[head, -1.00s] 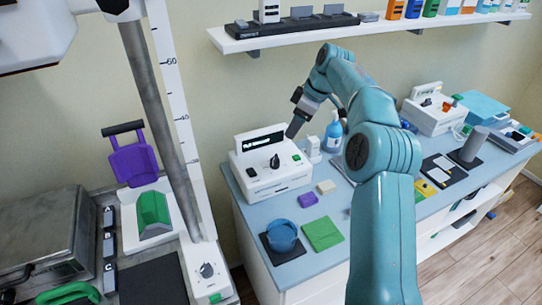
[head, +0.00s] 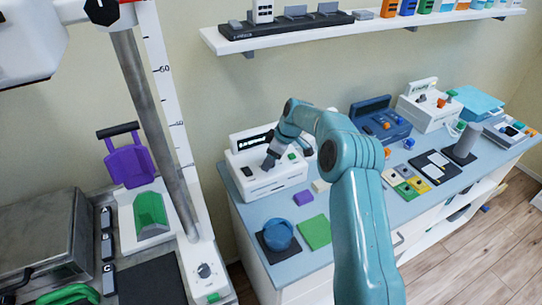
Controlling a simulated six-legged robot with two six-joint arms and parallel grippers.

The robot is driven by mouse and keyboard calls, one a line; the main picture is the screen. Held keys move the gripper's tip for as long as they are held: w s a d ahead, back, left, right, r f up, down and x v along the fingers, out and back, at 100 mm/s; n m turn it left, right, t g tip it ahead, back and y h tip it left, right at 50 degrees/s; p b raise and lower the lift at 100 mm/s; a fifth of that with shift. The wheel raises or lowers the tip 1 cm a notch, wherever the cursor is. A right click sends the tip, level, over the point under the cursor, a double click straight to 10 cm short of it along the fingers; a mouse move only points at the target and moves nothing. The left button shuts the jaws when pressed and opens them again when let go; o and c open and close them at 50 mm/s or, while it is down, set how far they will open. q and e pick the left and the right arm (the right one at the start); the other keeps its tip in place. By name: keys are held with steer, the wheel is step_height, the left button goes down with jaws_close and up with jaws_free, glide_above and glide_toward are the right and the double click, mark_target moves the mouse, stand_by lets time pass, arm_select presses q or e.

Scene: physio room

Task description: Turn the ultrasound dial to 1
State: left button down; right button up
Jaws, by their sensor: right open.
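A white device (head: 262,184) with a dark display on its raised back panel stands at the left end of the blue-topped counter; I take it for the ultrasound unit, though its label is too small to read. Its black dial is now hidden behind my right gripper (head: 268,163). The gripper is open and points down at the dial's place on the front panel. I cannot tell whether its fingers are around the dial or touching it. A green button (head: 292,156) shows right of the gripper, a black switch (head: 247,171) left of it. My left gripper is not in view.
A blue pot (head: 278,236), a green pad (head: 316,232) and a purple block (head: 303,198) lie in front of the device. A dark blue device (head: 380,122) and another white device (head: 427,110) stand further right. A wall shelf (head: 350,30) hangs above.

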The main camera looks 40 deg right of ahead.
steer(key=shift+w+d+f, duration=0.35)
steer(key=shift+w+f, duration=0.1)
steer(key=shift+f, duration=0.1)
steer(key=shift+w+d+f, duration=0.1)
steer(key=shift+w+f, duration=0.1)
steer(key=shift+w, duration=0.05)
steer(key=c, duration=0.4)
steer(key=shift+s+r, duration=0.15)
steer(key=shift+s, duration=0.05)
steer(key=c, duration=0.5)
steer(key=shift+s+a+r, duration=0.15)
steer(key=shift+a, duration=0.1)
steer(key=shift+c, duration=0.8)
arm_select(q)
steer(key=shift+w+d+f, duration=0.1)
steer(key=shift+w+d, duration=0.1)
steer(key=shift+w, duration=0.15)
arm_select(e)
steer(key=shift+d, duration=0.1)
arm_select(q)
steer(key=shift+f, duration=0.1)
